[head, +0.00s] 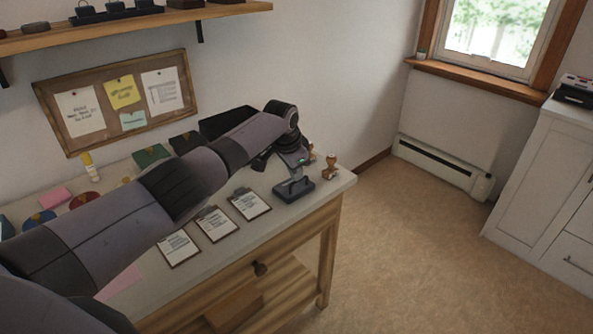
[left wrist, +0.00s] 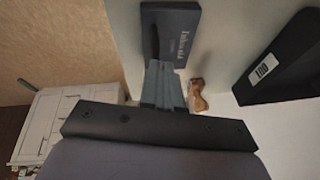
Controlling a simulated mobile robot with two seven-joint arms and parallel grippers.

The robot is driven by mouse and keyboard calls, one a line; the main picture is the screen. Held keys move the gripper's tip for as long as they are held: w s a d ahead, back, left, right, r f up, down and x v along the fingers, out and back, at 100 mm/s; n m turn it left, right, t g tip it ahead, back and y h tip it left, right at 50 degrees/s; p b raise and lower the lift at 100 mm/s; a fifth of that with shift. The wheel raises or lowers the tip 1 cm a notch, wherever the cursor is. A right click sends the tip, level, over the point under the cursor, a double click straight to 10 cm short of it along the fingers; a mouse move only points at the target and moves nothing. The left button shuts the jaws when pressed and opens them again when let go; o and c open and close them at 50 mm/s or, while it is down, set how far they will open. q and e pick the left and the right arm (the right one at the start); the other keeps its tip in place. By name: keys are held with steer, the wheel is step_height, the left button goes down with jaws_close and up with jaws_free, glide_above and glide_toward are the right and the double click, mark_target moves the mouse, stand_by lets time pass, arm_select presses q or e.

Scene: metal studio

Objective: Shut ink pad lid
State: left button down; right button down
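The ink pad (head: 283,194) is a low, dark blue-grey box near the right end of the table. In the left wrist view its lettered lid (left wrist: 183,22) faces the camera, and in the head view it looks flat over the base. A small gap under it cannot be ruled out. My left gripper (head: 295,178) points down right at the pad. Its grey fingers (left wrist: 163,72) look together, with nothing seen between them, and overlap the pad's near end. Whether they touch it is unclear. My right gripper is not in view.
A wooden stamp (head: 331,166) stands beside the pad, also in the left wrist view (left wrist: 198,96). A black tray marked OUT (left wrist: 275,65) is close by. Clipboards (head: 249,204) lie left of the pad. The table's right edge is near; open floor lies beyond.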

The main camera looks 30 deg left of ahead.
arm_select(q)
steer(key=p+v, duration=0.3)
steer(key=w+p+v, duration=0.1)
steer(key=p+v, duration=0.2)
steer(key=shift+w+d+r, duration=0.1)
steer(key=shift+r, duration=0.25)
step_height(320, 180, up, 6)
glide_above(294, 183)
steer(key=s+d, duration=0.2)
steer(key=s, duration=0.1)
steer(key=s+d+f+t+h, duration=0.1)
steer(key=s+d+f, duration=0.45)
steer(key=f, duration=0.45)
steer(key=s+d+f+t+h, duration=0.1)
steer(key=s+d+f, duration=0.4)
steer(key=f, duration=0.5)
steer(key=s+a+f+n+t, duration=0.1)
steer(key=s+n+t, duration=0.1)
steer(key=s, duration=0.9)
steer(key=s+a+f+n+t, duration=0.2)
steer(key=s, duration=0.9)
steer(key=shift+f+t, duration=0.3)
steer(key=shift+s, duration=0.1)
